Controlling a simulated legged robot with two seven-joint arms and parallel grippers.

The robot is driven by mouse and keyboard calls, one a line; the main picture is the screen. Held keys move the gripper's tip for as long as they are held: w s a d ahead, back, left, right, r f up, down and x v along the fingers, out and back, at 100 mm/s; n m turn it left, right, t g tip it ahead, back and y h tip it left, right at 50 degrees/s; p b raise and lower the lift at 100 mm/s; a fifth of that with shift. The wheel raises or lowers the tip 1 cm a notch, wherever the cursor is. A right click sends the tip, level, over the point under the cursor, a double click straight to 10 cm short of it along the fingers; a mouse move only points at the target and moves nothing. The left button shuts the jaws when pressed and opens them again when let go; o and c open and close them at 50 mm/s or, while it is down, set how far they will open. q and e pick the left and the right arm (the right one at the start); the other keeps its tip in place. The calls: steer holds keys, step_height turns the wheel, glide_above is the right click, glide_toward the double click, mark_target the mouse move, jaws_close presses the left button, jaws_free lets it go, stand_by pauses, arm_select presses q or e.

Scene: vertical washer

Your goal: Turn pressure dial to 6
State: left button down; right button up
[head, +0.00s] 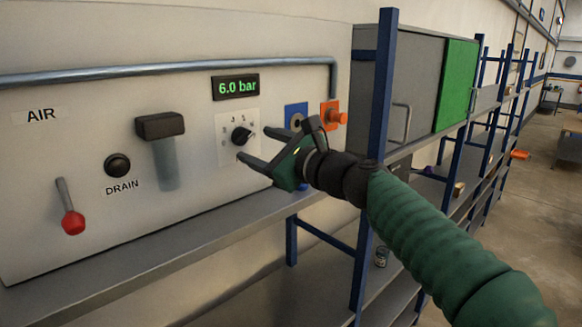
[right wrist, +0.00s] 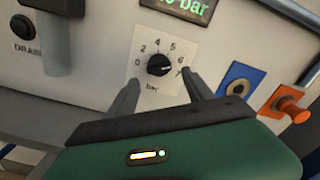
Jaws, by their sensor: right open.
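The pressure dial is a black knob (head: 241,135) on a white plate with a number scale, mounted on the AIR panel (head: 95,150). In the right wrist view the knob (right wrist: 158,65) has a white pointer line directed to the right, near the 6 on the scale. The green display (head: 235,86) above reads 6.0 bar. My right gripper (head: 240,146) is open in front of the dial. In the right wrist view its fingers (right wrist: 160,84) are apart below and to either side of the knob, and nothing is between them. My left gripper is out of view.
A DRAIN button (head: 117,165), a red-tipped lever (head: 72,221) and a dark-capped filter (head: 160,126) are left of the dial. A blue plate (head: 296,116) and an orange fitting (head: 333,115) are to its right. Blue shelving (head: 385,70) stands at the right.

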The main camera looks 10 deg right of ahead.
steer(key=b+v, duration=0.5)
steer(key=v, duration=0.8)
steer(key=shift+s+d+b, duration=0.25)
steer(key=shift+d+b, duration=0.1)
steer(key=shift+d, duration=0.05)
steer(key=shift+a+f, duration=0.1)
